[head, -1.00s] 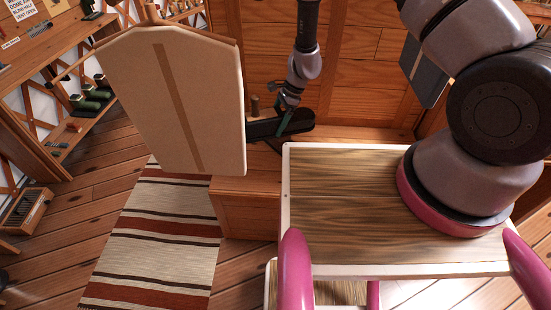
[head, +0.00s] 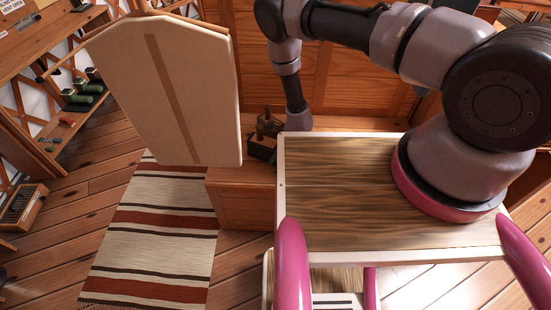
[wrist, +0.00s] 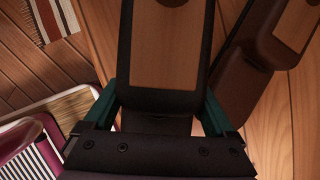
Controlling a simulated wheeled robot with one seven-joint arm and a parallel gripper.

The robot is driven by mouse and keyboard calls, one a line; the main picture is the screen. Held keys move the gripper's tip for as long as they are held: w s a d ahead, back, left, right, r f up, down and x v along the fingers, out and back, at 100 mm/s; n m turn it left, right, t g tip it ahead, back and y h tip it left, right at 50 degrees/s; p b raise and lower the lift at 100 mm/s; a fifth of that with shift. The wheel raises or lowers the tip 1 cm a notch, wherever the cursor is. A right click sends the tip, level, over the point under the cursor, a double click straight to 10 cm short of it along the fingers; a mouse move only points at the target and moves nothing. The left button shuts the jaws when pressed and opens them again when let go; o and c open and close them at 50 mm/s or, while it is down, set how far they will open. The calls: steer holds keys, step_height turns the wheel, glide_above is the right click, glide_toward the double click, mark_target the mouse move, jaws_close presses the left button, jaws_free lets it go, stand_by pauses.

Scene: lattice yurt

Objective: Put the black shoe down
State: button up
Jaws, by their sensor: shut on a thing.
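The black shoe (wrist: 160,95), with a tan panel showing, lies between the green fingers of my gripper (wrist: 160,108) in the wrist view. My gripper is shut on it. In the head view the dark end of the black shoe (head: 261,149) shows low over the wooden bench (head: 240,203), just left of my deck. My deck hides most of my gripper there. A brown shoe (wrist: 250,75) lies on the wood right of the black one in the wrist view, close beside it. I cannot tell whether the black shoe touches the bench.
A large beige panel-like cover (head: 180,90) with a brown stripe hangs at the left, close to the bench. A wooden wall (head: 340,80) stands behind. A striped rug (head: 150,235) lies on the floor. A shelf with green items (head: 80,95) is at far left.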

steer(key=shift+f, duration=2.6)
steer(key=o, duration=1.6)
steer(key=shift+f, duration=0.1)
steer(key=v, duration=1.2)
steer(key=shift+s, duration=0.1)
